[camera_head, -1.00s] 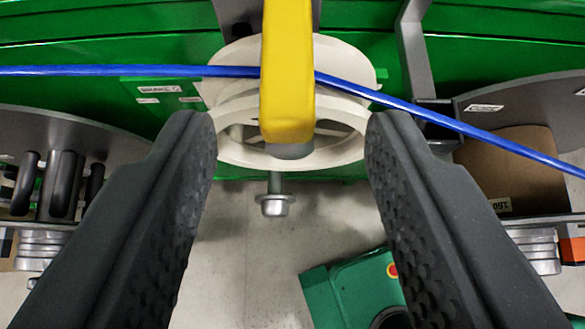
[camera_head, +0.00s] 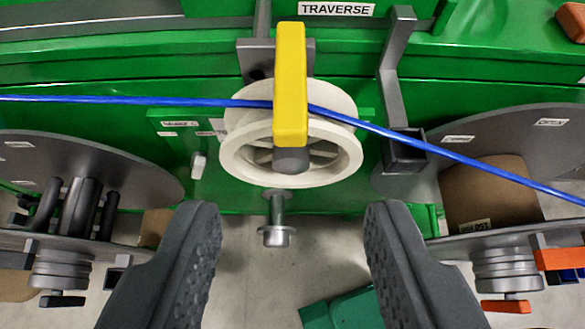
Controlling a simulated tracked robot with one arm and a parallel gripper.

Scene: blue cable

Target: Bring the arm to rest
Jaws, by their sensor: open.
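My gripper (camera_head: 292,215) is open, its two dark textured fingers wide apart at the bottom of the view with nothing between them. A white pulley wheel (camera_head: 240,165) sits ahead of the fingertips, apart from them. A yellow bar (camera_head: 290,85) stands in front of the wheel and hides part of it. The blue cable (camera_head: 130,100) runs from the left edge, passes behind the yellow bar at the wheel, and slopes down to the right edge.
A green machine body (camera_head: 130,60) with a TRAVERSE label (camera_head: 336,9) lies behind. Grey reel discs stand at left (camera_head: 100,160) and right (camera_head: 480,135). A bolt (camera_head: 277,236) hangs below the wheel. A grey bracket (camera_head: 392,85) rises right of it. A green object (camera_head: 345,311) lies low between the fingers.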

